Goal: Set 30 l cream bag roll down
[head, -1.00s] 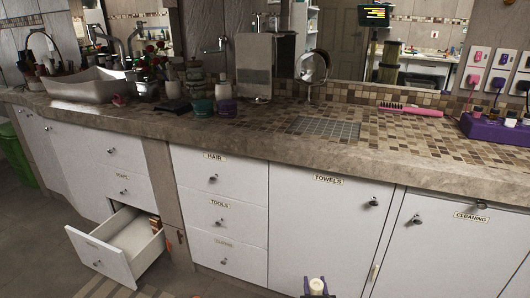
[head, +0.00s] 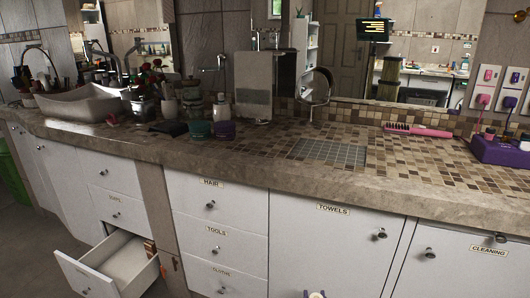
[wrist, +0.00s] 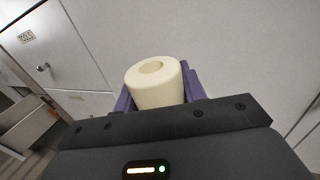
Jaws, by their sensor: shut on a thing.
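The cream bag roll (wrist: 155,88) is a short pale cylinder with a hole in its end, in the middle of the wrist view. My gripper (wrist: 160,95) has purple fingers, which are shut on the roll from both sides. In the head view only the tips of my gripper (head: 314,294) show at the bottom edge, in front of the white towels cabinet door (head: 325,245). The roll is held in the air, apart from the counter (head: 250,160).
A lower drawer (head: 110,265) stands open at the left and juts out. A sink (head: 85,103), jars and bottles crowd the counter's left part. A grey grid mat (head: 327,151) lies bare mid-counter. A pink hairbrush (head: 417,130) and a purple holder (head: 500,150) are at the right.

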